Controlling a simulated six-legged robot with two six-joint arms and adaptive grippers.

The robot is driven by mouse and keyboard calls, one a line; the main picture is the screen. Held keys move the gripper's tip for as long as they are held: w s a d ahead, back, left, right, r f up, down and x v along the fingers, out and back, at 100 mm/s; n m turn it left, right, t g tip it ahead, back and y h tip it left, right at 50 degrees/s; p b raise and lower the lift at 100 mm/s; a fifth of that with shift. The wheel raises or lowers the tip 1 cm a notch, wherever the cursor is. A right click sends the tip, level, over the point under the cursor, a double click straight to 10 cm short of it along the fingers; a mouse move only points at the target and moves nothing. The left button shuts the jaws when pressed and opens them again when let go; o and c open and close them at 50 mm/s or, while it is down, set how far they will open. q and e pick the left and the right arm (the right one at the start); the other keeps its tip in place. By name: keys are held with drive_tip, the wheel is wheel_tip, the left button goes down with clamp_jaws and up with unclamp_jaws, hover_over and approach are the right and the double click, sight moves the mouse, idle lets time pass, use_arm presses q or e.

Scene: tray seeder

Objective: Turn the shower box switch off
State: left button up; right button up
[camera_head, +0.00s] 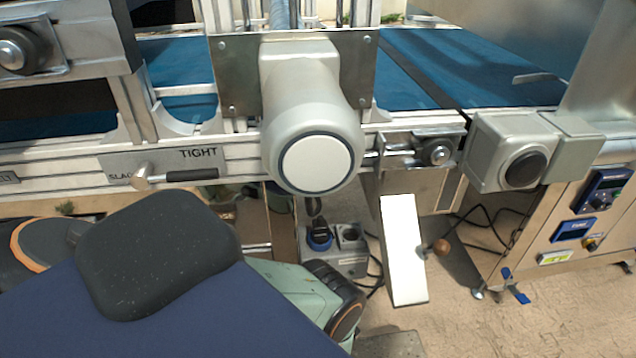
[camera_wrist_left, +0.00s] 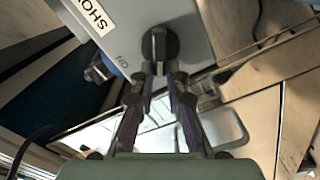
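In the left wrist view the shower box (camera_wrist_left: 192,15) is a grey case at the top, with a white label (camera_wrist_left: 97,14) partly cut off. Its round black switch knob (camera_wrist_left: 160,45) faces the camera, and an "ON" mark stands at lower left of it. The knob's grip bar runs about up and down in the picture; which setting it points to I cannot tell. My left gripper (camera_wrist_left: 161,72) has its fingers apart by a narrow gap at the knob's lower edge; contact is unclear. In the head view the left gripper is hidden. My right gripper is not in view.
In the head view a small grey box (camera_head: 345,264) with a blue plug and dark knob sits low behind my arm. A large round motor housing (camera_head: 312,130) hangs in front of the blue belt (camera_head: 500,63). A white panel (camera_head: 402,250) and control cabinet (camera_head: 560,230) stand to the right.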

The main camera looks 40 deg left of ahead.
use_arm(q)
drive_tip(key=o, duration=0.4)
drive_tip(key=shift+o, duration=0.2)
